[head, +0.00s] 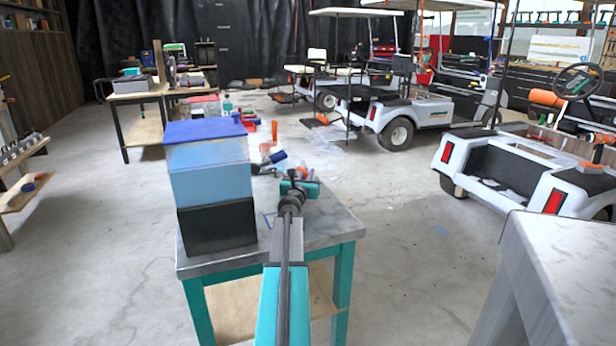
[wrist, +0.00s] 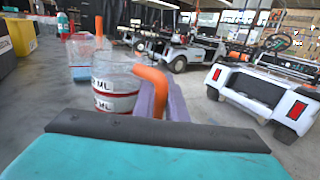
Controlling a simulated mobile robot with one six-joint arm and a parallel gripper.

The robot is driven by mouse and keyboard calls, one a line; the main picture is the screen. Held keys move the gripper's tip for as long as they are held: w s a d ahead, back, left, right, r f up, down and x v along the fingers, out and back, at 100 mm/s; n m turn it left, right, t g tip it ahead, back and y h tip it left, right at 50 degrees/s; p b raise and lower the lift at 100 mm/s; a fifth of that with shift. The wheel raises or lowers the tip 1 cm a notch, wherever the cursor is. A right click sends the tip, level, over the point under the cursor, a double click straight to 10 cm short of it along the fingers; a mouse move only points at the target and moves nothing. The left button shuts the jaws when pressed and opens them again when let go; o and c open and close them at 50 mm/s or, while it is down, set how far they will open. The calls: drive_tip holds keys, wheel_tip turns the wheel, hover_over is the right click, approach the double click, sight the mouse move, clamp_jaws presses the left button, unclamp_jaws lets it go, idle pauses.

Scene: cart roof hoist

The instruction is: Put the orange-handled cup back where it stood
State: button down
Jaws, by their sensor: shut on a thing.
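The clear cup (wrist: 112,88) has red lines, "ML" lettering and an orange handle (wrist: 152,80). It fills the middle left of the wrist view. My gripper (wrist: 165,98) is shut on the orange handle; a purple-grey finger lies against it. In the head view my gripper (head: 298,187) is over the far part of the grey-topped table (head: 310,226), with a bit of orange just beyond it. The clear cup body is hard to make out there. I cannot tell whether the cup's base touches the table.
A stack of blue and black boxes (head: 212,185) stands left of my gripper on the table. A thin blue outline (head: 268,220) marks the tabletop beside the stack. A blue-and-orange object (head: 272,158) lies near the far edge. White carts (head: 530,175) stand right.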

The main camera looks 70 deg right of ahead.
drive_tip(key=c, duration=1.8)
unclamp_jaws()
drive_tip(key=shift+f, duration=0.1)
drive_tip(key=shift+s+a+p, duration=0.1)
drive_tip(key=shift+s+a, duration=0.15)
drive_tip(key=shift+a, duration=1.75)
drive_tip(key=shift+s+a+p, duration=0.15)
drive_tip(key=shift+s+a, duration=0.05)
drive_tip(key=shift+a, duration=1.75)
drive_tip(key=shift+s+a+p, duration=0.1)
drive_tip(key=shift+s+a, duration=0.15)
drive_tip(key=shift+a, duration=1.75)
